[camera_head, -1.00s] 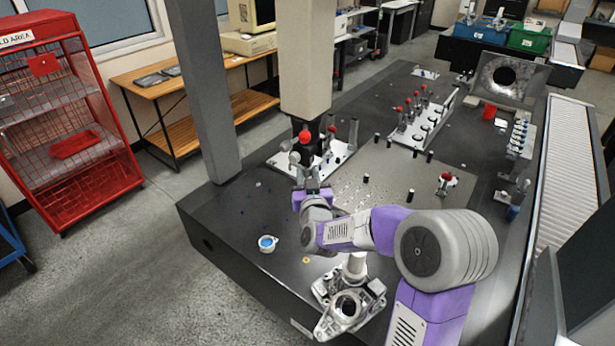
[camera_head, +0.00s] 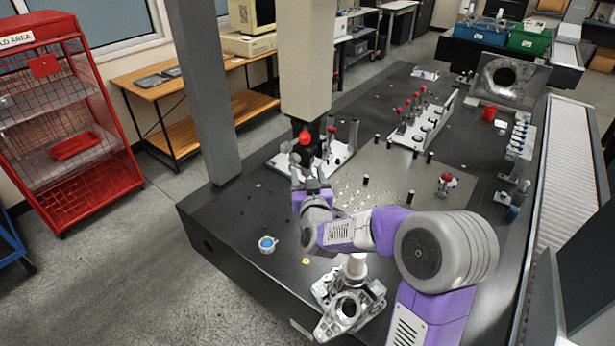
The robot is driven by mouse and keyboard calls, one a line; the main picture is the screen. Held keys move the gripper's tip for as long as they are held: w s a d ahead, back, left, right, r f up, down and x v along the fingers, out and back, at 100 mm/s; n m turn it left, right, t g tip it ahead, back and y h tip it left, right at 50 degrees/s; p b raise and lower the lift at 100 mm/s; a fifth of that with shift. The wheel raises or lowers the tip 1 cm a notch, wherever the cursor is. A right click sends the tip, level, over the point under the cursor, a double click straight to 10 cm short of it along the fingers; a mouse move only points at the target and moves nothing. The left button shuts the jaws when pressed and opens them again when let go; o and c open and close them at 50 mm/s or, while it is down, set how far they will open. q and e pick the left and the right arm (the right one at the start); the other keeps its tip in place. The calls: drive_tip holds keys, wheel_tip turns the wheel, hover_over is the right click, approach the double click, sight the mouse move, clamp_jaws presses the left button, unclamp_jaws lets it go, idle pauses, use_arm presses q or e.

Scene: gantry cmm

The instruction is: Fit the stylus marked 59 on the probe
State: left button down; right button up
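My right gripper (camera_head: 311,178) reaches up to the area below the grey gantry column (camera_head: 306,60). Its fingers are small and partly hidden by my wrist, so I cannot tell whether they are open or hold something. The black probe head (camera_head: 299,123) shows at the bottom of the column. A red ball (camera_head: 305,138) appears just below it; I cannot tell whether it is attached to the probe. A near rack (camera_head: 341,153) carries a red-tipped stylus (camera_head: 331,131). A farther rack (camera_head: 436,122) holds several red-tipped styli (camera_head: 408,103). No number 59 is legible. My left gripper is out of view.
A metal casting (camera_head: 349,304) sits at the table's front edge, close to my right arm. Several black pins and a red-topped piece (camera_head: 446,181) stand on or near the perforated plate (camera_head: 385,190). The left front tabletop is mostly clear.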

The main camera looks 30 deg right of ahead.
drive_tip(key=v, duration=0.7)
drive_tip(key=shift+s, duration=0.3)
drive_tip(key=shift+a, duration=0.1)
drive_tip(key=s+a+f+n+g+y, duration=0.1)
drive_tip(key=a+f+g+y, duration=0.3)
drive_tip(key=f, duration=0.8)
drive_tip(key=s+a+f+n+g+y, duration=0.1)
drive_tip(key=a+f+g+y, duration=0.35)
drive_tip(key=f, duration=0.85)
drive_tip(key=s+a+f+g+y, duration=0.1)
drive_tip(key=s+a+f+g, duration=0.3)
drive_tip(key=s+a+f, duration=0.2)
drive_tip(key=s+a+f+g+y, duration=0.1)
drive_tip(key=s+a+f+g, duration=0.2)
drive_tip(key=s+a+f, duration=0.3)
drive_tip(key=s+f, duration=0.4)
drive_tip(key=s, duration=0.3)
drive_tip(key=shift+s+a+f+g+y, duration=0.35)
drive_tip(key=shift+a, duration=0.05)
